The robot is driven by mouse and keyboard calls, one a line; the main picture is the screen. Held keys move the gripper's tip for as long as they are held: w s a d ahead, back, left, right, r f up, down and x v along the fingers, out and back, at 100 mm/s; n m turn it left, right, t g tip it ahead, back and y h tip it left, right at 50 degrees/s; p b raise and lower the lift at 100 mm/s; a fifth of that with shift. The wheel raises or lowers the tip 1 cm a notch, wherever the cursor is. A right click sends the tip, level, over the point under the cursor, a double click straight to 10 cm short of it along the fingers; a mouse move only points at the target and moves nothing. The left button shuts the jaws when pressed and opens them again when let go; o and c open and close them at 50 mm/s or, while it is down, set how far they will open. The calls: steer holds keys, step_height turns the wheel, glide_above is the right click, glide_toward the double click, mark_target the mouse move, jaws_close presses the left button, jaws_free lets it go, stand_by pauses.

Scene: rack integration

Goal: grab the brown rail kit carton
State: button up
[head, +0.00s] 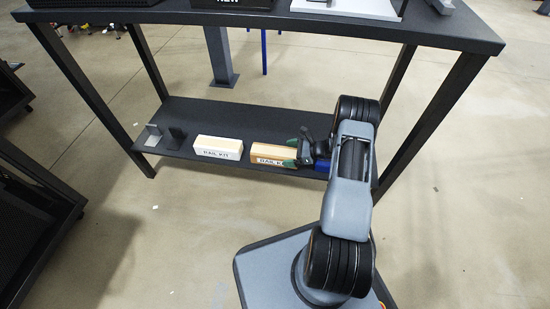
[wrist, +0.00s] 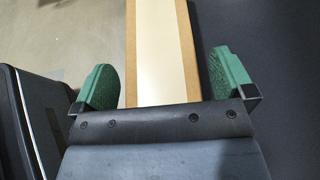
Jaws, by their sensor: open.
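The brown rail kit carton (head: 268,154) lies on the lower shelf, with a pale top and a label on its front reading "RAIL K", the rest covered by my gripper. In the wrist view the carton (wrist: 163,50) runs lengthwise between the two green fingertips, pale strip with brown edges. My gripper (head: 299,154) is at the carton's right end in the head view. In the wrist view my gripper (wrist: 172,80) is open, one finger on each side of the carton, with a gap visible on the right side. The left finger is close to the carton; I cannot tell whether it touches.
A white rail kit carton (head: 218,147) lies just left of the brown one on the dark lower shelf (head: 240,117). Grey and black brackets (head: 175,137) stand at the shelf's left end. A blue object (head: 322,166) shows beside my gripper. The table top (head: 300,22) overhangs above.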

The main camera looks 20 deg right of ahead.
steer(key=c, duration=1.3)
steer(key=shift+o, duration=0.2)
steer(key=shift+w+r, duration=0.1)
steer(key=shift+r, duration=0.05)
